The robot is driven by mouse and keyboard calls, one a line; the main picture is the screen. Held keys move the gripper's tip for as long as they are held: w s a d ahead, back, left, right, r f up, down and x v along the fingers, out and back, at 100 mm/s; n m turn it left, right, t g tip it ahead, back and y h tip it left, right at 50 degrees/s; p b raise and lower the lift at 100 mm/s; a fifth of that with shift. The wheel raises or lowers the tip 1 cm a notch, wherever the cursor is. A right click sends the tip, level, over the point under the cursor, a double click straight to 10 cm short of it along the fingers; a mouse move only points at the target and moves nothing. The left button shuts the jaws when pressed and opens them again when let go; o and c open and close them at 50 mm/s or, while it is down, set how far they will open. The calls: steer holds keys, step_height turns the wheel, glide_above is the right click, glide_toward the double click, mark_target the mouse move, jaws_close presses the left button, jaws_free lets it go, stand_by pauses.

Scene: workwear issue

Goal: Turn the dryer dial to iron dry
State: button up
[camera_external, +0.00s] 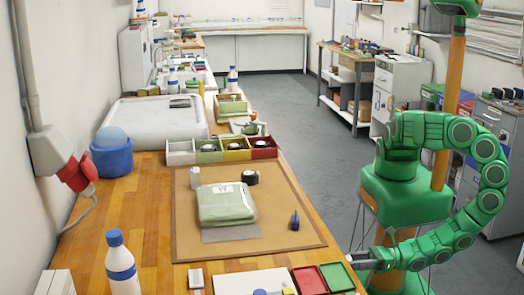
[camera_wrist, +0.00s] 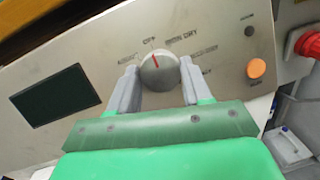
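In the wrist view a round grey dial (camera_wrist: 158,72) sits on a beige control panel (camera_wrist: 226,40). Its red pointer line points up and slightly left, near a label that seems to read "OFF". The "IRON DRY" label is above and right of the dial. Other labels around it are too blurred to read. My gripper (camera_wrist: 158,80) is open, with one grey finger on each side of the dial; I cannot tell whether they touch it. In the external view my gripper (camera_external: 364,262) is at the table's right edge, and the dial does not show.
A red knob-like part (camera_wrist: 308,43) is at far right. A wooden table (camera_external: 150,200) bears a brown mat (camera_external: 285,225) and a green folded package (camera_external: 226,203).

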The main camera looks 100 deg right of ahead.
steer(key=shift+c, duration=1.2)
steer(key=shift+m, duration=0.4)
steer(key=shift+a+r+m+g+h, duration=0.1)
steer(key=shift+m+g+h, duration=0.35)
steer(key=shift+m, duration=1.1)
steer(key=shift+m+g+h, duration=0.35)
steer(key=shift+m+h, duration=0.05)
steer(key=shift+m, duration=1.2)
steer(key=shift+a+r+m+g+h, duration=0.1)
steer(key=shift+m+g+h, duration=0.35)
steer(key=shift+m, duration=1.1)
steer(key=shift+d, duration=0.1)
